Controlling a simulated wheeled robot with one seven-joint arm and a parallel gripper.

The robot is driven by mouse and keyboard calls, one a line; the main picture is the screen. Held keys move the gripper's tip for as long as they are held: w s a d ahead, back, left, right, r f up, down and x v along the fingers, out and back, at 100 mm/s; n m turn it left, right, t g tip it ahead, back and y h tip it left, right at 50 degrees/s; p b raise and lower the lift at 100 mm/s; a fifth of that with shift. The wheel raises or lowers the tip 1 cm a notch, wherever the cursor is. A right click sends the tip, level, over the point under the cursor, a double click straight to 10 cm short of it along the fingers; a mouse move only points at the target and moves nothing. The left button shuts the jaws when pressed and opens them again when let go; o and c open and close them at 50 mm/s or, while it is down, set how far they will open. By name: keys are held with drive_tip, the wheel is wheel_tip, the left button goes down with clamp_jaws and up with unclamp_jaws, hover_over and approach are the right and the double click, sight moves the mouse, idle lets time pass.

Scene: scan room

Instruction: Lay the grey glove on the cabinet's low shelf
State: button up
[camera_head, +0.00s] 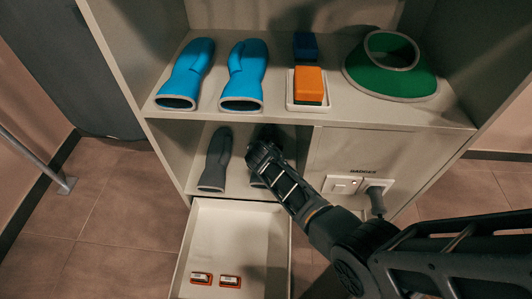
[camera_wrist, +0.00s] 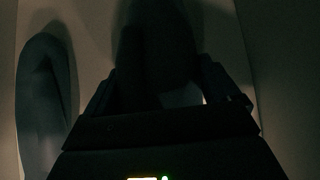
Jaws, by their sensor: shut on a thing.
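A grey glove (camera_head: 215,162) lies on the low shelf (camera_head: 235,187) of the cabinet, at its left side. It also shows dark at the left of the wrist view (camera_wrist: 45,105). My gripper (camera_head: 262,155) reaches into the low compartment to the right of that glove. It is shut on a second grey glove (camera_wrist: 157,45), which shows dark between the fingers in the wrist view. In the head view my gripper hides most of this second glove. I cannot tell whether it touches the shelf.
The upper shelf (camera_head: 300,118) holds two blue gloves (camera_head: 243,75), an orange block (camera_head: 308,84) on a white tray, a blue block (camera_head: 305,46) and a green ring-shaped thing (camera_head: 395,80). An open drawer (camera_head: 240,235) with two small badges juts out below. A panel with sockets (camera_head: 345,184) bounds the right.

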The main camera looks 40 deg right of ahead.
drive_tip(key=shift+r, duration=0.1)
drive_tip(key=o, duration=1.1)
drive_tip(key=shift+f, duration=0.2)
drive_tip(key=shift+c, duration=0.2)
drive_tip(key=shift+s+a+r+p, duration=0.15)
drive_tip(key=shift+r+p, duration=0.3)
drive_tip(key=p+v, duration=0.6)
drive_tip(key=v, duration=0.5)
drive_tip(key=shift+s+a, duration=0.1)
drive_tip(key=shift+a, duration=0.05)
